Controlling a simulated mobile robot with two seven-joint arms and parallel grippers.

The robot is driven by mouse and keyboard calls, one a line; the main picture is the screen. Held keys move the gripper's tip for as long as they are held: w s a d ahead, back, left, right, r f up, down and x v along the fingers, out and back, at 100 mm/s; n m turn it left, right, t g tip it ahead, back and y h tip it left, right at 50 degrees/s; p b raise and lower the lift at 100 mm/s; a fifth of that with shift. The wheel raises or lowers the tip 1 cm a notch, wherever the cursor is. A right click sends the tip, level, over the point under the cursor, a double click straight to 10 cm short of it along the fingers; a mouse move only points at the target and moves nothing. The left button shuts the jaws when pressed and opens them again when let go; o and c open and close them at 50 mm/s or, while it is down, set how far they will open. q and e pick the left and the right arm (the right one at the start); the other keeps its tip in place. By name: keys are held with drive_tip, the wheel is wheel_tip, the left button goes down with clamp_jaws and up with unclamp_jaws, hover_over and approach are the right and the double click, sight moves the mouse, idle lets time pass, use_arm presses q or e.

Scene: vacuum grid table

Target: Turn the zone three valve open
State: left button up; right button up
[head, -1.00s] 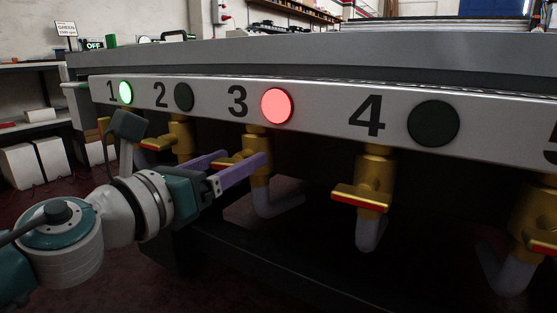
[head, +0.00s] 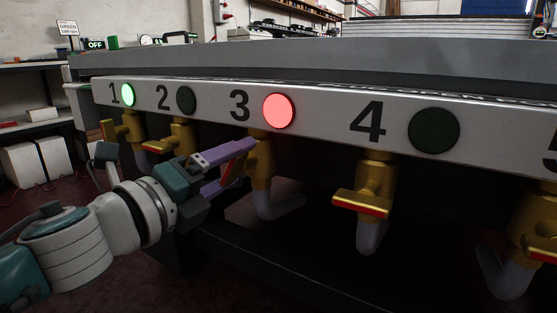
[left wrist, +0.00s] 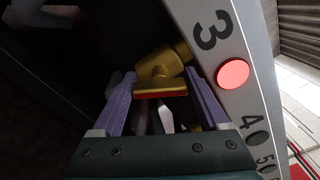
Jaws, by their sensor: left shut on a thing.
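The zone three valve (head: 262,165) is a brass valve on a grey pipe, below the number 3 and a lit red lamp (head: 278,111). My left gripper (head: 230,170) has its purple fingers shut on the valve's handle, one finger above the other and tilted. In the left wrist view the handle (left wrist: 160,90), yellow with a red edge, lies between the two fingers, and the valve body (left wrist: 163,65) is just beyond it. In the head view the fingers partly hide the handle. My right gripper is not in view.
The zone two valve (head: 180,138) is close behind my left wrist. The zone four valve (head: 375,185) is to the right, its handle level. The lamp for zone one (head: 128,95) is green; those for two (head: 186,100) and four (head: 434,130) are dark. The table panel (head: 330,125) overhangs the valves.

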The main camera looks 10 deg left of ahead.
use_arm(q)
drive_tip(key=n+p, duration=0.1)
drive_tip(key=n, duration=0.4)
drive_tip(key=shift+n+p, duration=0.3)
drive_tip(key=shift+n, duration=0.1)
drive_tip(key=shift+f, duration=0.1)
idle(0.3)
drive_tip(key=o, duration=1.2)
drive_tip(key=shift+o, duration=0.2)
drive_tip(key=shift+s, duration=0.1)
drive_tip(key=shift+s+a, duration=0.15)
drive_tip(key=shift+s, duration=0.1)
drive_tip(key=p+v, duration=0.3)
drive_tip(key=v, duration=0.6)
